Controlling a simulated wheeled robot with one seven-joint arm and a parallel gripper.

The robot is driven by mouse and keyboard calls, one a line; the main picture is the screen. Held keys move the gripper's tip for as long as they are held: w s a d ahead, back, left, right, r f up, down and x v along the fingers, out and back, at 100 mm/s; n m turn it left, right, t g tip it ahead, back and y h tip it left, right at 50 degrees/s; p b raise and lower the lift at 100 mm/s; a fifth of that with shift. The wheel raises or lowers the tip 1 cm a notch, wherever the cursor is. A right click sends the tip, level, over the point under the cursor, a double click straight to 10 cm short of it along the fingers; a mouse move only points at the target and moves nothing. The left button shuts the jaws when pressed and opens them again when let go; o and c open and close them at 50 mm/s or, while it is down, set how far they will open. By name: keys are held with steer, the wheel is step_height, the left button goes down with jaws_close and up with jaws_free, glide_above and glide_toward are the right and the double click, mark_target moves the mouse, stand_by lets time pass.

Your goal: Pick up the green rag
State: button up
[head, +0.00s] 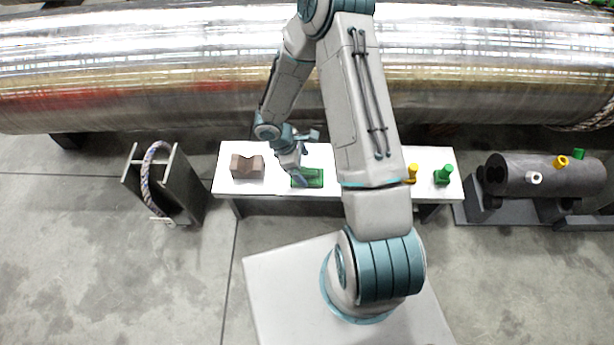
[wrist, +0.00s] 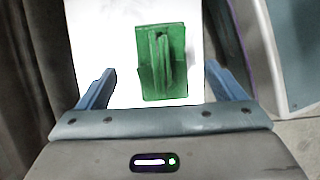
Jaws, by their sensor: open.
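The green rag (head: 313,178) lies on the white bench (head: 330,160), left of the bench's middle. In the wrist view the green rag (wrist: 170,85) is a flat square with a raised fold standing up along its middle. My gripper (head: 301,181) is over the rag's left part in the head view and hides some of it. In the wrist view my gripper (wrist: 155,82) is open, with one blue finger to each side of the rag. Nothing is between the fingers' inner faces and the rag but white bench top. I cannot tell the exact height above the rag.
A brown notched block (head: 247,167) sits left on the bench. A yellow plug (head: 412,173) and a green plug (head: 443,175) stand right. A grey holder with a rope (head: 165,185) stands left, a dark barrel (head: 545,175) right. A large metal cylinder (head: 180,65) runs behind.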

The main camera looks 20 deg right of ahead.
mark_target(306, 171)
steer(key=b+x, duration=0.1)
steer(key=x, duration=0.3)
steer(key=shift+f+b, duration=0.35)
steer(key=c, duration=1.2)
steer(key=shift+o, duration=0.2)
steer(key=shift+r, duration=0.1)
step_height(306, 171, up, 4)
steer(key=shift+r+p, duration=0.2)
steer(key=shift+p, duration=0.95)
steer(key=s+d+r, duration=0.2)
steer(key=s+r, duration=0.1)
steer(key=s, duration=0.2)
steer(key=s+d+r+p, duration=0.1)
steer(key=s+d+r, duration=0.1)
steer(key=s, duration=0.3)
steer(key=shift+s+d+r, duration=0.3)
steer(key=shift+s+r, duration=0.1)
steer(key=shift+r, duration=0.35)
